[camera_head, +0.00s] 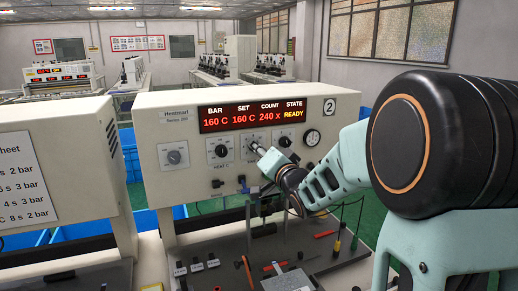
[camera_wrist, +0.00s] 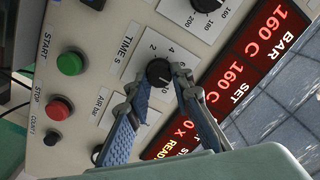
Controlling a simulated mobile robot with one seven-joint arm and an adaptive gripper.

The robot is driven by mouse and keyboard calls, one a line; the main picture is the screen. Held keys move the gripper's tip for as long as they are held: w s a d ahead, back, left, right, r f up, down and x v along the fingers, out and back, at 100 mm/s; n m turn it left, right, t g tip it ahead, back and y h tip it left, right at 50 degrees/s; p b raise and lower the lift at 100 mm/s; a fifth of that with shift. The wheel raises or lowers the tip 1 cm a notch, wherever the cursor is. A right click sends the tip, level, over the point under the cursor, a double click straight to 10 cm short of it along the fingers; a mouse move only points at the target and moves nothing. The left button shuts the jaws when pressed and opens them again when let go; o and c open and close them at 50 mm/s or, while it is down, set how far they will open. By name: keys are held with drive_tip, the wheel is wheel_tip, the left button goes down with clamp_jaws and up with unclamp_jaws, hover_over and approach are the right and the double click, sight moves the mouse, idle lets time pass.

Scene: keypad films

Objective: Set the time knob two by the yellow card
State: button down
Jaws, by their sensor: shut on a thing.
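The time knob (camera_wrist: 158,72) of machine two is black, on a white dial plate lettered TIME S. The numbers 6 and 4 show beside it in the wrist view. My gripper (camera_wrist: 160,76) has a fingertip on each side of the knob and is shut on it. In the head view my gripper (camera_head: 258,151) covers most of this knob. Its pointer is too small to read. Machine two (camera_head: 150,120) carries a plate (camera_head: 329,106) with the number 2. I cannot make out a yellow card in either view.
The display (camera_head: 252,115) reads 160 C, 160 C, 240 x, READY. Green (camera_wrist: 70,63) and red (camera_wrist: 57,110) buttons are near my fingers. A lettered sheet (camera_head: 20,180) hangs left. Loose tools lie below.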

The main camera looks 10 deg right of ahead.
drive_tip(key=shift+r, duration=0.1)
drive_tip(key=c, duration=1.7)
unclamp_jaws()
drive_tip(key=s, duration=0.4)
drive_tip(key=s+d, duration=0.1)
drive_tip(key=s, duration=0.3)
drive_tip(key=s+d, duration=0.1)
drive_tip(key=s, duration=0.2)
drive_tip(key=shift+s+d, duration=0.2)
drive_tip(key=shift+s, duration=0.2)
